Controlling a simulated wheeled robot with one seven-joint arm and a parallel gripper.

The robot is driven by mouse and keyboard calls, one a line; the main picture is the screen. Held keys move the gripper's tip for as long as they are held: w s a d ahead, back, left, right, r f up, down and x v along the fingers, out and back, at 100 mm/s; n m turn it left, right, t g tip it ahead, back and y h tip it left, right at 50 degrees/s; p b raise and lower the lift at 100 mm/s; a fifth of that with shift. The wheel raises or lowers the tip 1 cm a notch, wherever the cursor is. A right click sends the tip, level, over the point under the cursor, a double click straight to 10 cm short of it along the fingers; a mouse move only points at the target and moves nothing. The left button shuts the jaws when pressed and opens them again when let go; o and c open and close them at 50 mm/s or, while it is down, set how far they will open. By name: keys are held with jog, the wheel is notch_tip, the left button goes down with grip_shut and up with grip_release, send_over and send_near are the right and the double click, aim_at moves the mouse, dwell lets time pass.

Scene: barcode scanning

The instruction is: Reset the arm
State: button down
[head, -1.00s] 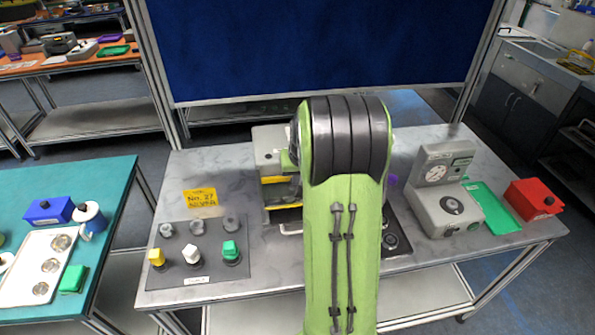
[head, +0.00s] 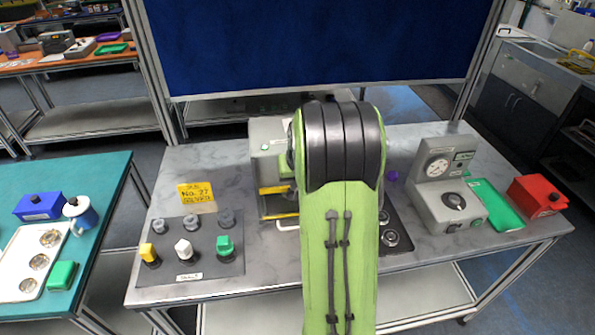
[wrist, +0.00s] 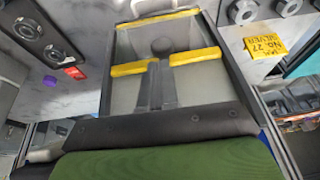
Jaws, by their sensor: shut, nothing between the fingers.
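My arm (head: 340,230) reaches up the middle of the head view and hides my gripper there. In the wrist view, what looks like my gripper (wrist: 162,62) is a pair of dark narrow fingers close together, with nothing seen held between them. It shows in front of a grey machine with yellow edge strips (wrist: 195,57). I cannot tell from this view whether it touches the machine. The same grey machine (head: 267,140) stands partly behind my arm in the head view. A green surface and a dark bar fill the lower wrist view.
A knob panel (head: 170,268) and yellow sign (head: 197,192) lie left of the machine. A grey gauge device (head: 445,195), green tray (head: 497,210) and red box (head: 537,195) stand at right. A teal table (head: 105,185) is at left, a blue board (head: 320,45) behind.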

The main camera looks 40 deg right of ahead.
jog(key=v, duration=1.1)
jog(key=a+r+n, duration=0.1)
jog(key=a+r, duration=0.1)
jog(key=a, duration=0.3)
jog(key=s+a+n+t+y+b, duration=0.1)
jog(key=s+a+n, duration=0.4)
jog(key=s+a, duration=1.2)
jog(key=a+f, duration=0.1)
jog(key=a, duration=0.1)
jog(key=shift+a+n+t+y, duration=0.25)
jog(key=shift+n+t+y, duration=0.15)
jog(key=shift+d, duration=0.1)
